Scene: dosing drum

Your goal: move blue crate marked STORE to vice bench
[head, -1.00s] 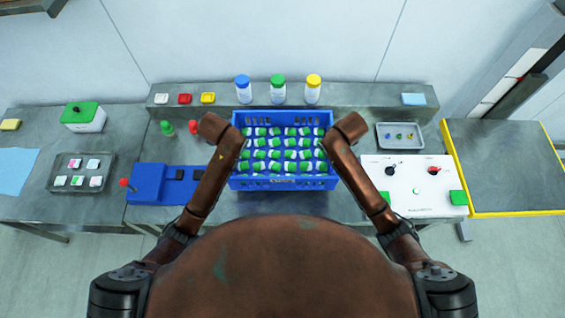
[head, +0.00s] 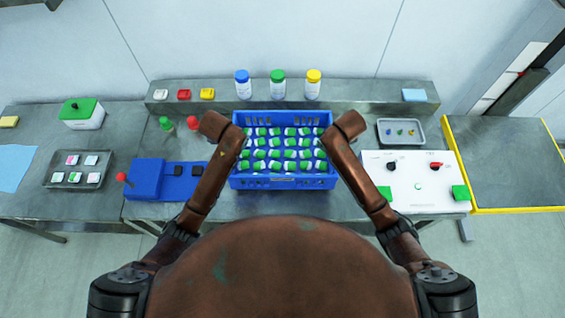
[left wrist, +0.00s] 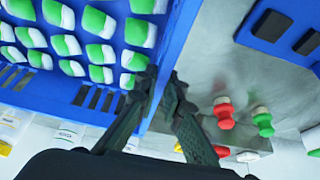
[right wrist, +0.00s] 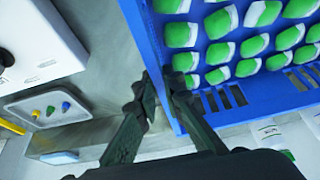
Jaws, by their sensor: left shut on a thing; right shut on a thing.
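The blue crate (head: 283,184) is in the middle of the head view, filled with rows of green-and-white pieces. Its STORE marking is too small to read. My left gripper (left wrist: 160,78) is shut on the crate's side wall, with one finger inside and one outside. My right gripper (right wrist: 158,80) is shut on the opposite side wall in the same way. In the head view both hands are hidden behind my forearms at the crate's two sides. The crate looks level; I cannot tell whether it touches the bench. I cannot tell which surface is the vice bench.
A blue device with a red knob (head: 146,179) stands left of the crate. A white control panel (head: 418,182) is to the right. Three bottles (head: 278,86) stand on the back ledge. A yellow-edged table (head: 505,160) at far right is bare. A tray (head: 75,172) lies at left.

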